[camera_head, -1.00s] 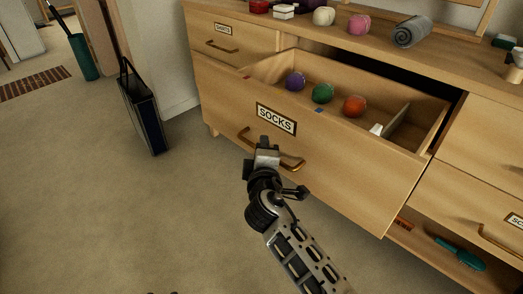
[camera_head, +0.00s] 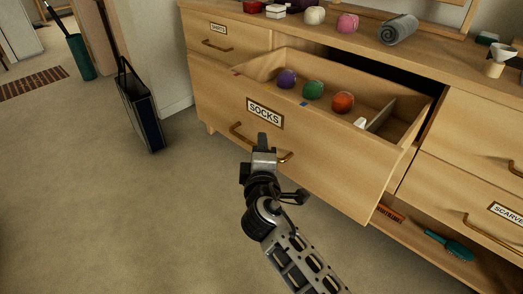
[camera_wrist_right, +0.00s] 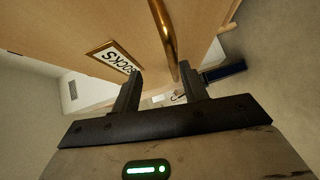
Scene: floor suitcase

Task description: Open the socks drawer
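The socks drawer (camera_head: 318,168) is a wide wooden drawer, pulled well out of the dresser, with its inside showing. Its front bears a framed SOCKS label (camera_head: 265,113), also in the right wrist view (camera_wrist_right: 114,57). A brass bar handle (camera_head: 238,133) sits below the label. My right gripper (camera_head: 262,140) is in front of the handle and hides its middle in the head view. In the right wrist view, its fingers (camera_wrist_right: 160,88) are spread apart, with the handle (camera_wrist_right: 163,30) running down toward the right finger. Whether they touch is unclear. My left gripper is out of view.
Purple, green and orange balls (camera_head: 314,90) and a divider lie in the drawer. The dresser top (camera_head: 440,53) holds a grey roll (camera_head: 397,28) and small items. A teal brush (camera_head: 448,246) lies on the low shelf. A dark case (camera_head: 141,108) stands left; open carpet (camera_head: 110,220) lies in front.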

